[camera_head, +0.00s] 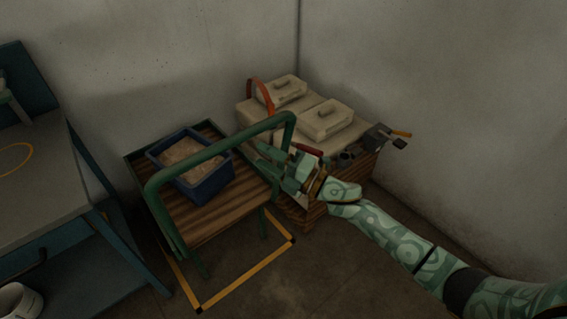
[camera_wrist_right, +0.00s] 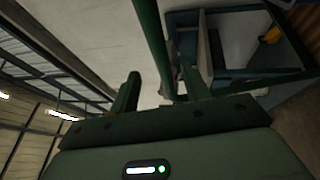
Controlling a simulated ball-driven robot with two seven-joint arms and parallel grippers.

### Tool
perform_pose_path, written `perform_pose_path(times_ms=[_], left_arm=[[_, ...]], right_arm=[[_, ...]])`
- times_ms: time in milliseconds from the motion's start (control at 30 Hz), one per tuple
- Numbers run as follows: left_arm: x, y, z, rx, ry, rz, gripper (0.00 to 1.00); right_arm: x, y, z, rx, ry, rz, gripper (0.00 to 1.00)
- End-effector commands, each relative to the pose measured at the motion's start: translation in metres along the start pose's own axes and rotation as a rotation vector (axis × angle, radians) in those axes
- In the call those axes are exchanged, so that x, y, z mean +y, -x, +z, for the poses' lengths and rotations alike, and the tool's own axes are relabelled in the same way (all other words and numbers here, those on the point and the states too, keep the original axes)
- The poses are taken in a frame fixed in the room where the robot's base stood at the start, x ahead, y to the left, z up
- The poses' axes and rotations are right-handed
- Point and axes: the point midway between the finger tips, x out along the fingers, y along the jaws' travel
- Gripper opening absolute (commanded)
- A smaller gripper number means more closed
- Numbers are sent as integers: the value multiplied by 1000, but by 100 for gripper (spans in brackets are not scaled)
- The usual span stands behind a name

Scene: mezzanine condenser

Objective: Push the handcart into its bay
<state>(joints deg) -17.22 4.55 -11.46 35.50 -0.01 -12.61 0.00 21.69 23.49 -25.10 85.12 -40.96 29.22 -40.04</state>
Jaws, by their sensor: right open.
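The handcart (camera_head: 222,212) has a slatted wooden deck and a green tube frame with a raised handle (camera_head: 205,158). It carries a blue crate (camera_head: 207,185) of pale material. A yellow floor outline (camera_head: 250,273) marks the bay; the cart hides its far part, so I cannot tell how fully the cart is inside. My right gripper (camera_head: 277,162) is open at the handle's right end. In the right wrist view, a green bar (camera_wrist_right: 151,40) runs between the open fingers (camera_wrist_right: 160,90); I cannot tell whether they touch it. My left gripper is out of view.
A wooden crate (camera_head: 343,175) with pale lidded boxes (camera_head: 325,120) and tools stands close to the right of the cart, in the corner. A blue-framed bench (camera_head: 45,205) stands at left. Walls close off the back and right. Floor in front is clear.

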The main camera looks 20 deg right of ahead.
Motion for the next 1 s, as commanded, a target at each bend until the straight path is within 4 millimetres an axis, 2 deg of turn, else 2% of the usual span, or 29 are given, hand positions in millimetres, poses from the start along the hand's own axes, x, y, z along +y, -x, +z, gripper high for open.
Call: perform_pose_path(times_ms=[100, 300, 867, 933, 1000], left_arm=[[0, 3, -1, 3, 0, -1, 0], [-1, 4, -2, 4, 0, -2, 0], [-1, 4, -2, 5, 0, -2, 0], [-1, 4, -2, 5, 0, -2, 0], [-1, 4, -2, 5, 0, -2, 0]], right_arm=[[0, 24, 0, -1, -1, -2, 47], [0, 43, 0, 0, -1, 0, 47], [-1, 45, 0, -1, -15, -1, 47], [-6, 46, 8, -39, -76, -25, 47], [-31, 55, 29, -136, -185, -86, 47]])
